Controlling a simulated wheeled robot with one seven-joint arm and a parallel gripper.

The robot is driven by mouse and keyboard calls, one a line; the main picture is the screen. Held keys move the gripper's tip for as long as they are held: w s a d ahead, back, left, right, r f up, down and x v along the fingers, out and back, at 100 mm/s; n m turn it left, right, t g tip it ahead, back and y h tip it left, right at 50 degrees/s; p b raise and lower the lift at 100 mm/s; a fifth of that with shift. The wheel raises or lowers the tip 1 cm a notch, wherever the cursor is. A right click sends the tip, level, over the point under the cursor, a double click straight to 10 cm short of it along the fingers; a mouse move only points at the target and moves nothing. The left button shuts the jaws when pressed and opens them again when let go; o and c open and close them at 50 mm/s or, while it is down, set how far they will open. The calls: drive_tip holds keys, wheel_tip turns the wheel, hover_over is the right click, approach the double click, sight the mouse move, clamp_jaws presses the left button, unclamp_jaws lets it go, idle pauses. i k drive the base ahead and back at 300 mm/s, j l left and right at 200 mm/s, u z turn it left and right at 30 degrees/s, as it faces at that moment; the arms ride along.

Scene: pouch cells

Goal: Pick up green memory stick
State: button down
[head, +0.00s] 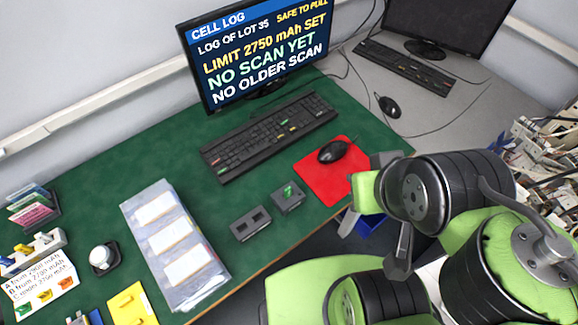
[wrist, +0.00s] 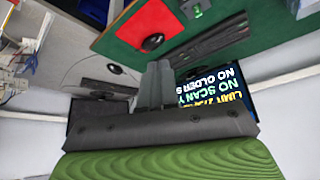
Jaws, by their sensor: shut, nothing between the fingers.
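A small green memory stick (head: 288,190) stands in a grey block (head: 289,203) on the green desk mat, left of the red mouse pad. The green stick also shows near the top edge of the wrist view (wrist: 197,10). My gripper (wrist: 157,68) is shut and empty, its two fingers together. It is apart from the stick.
A second grey block with two slots (head: 251,223) stands just left of the stick's block. A clear sleeve of white cards (head: 147,207) lies to the left.

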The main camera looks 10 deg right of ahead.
sight(288, 191)
drive_tip(key=l+u, duration=0.1)
drive_tip(key=u, duration=0.35)
drive_tip(key=l+u, duration=0.15)
drive_tip(key=u, duration=0.3)
drive_tip(key=l+u, duration=0.15)
drive_tip(key=u, duration=0.35)
drive_tip(key=l+u, duration=0.15)
drive_tip(key=u, duration=0.3)
drive_tip(key=l+u, duration=0.1)
drive_tip(key=u, duration=0.35)
drive_tip(key=k+l+u, duration=0.1)
drive_tip(key=u, duration=0.35)
drive_tip(key=l+u, duration=0.1)
drive_tip(key=u, duration=0.35)
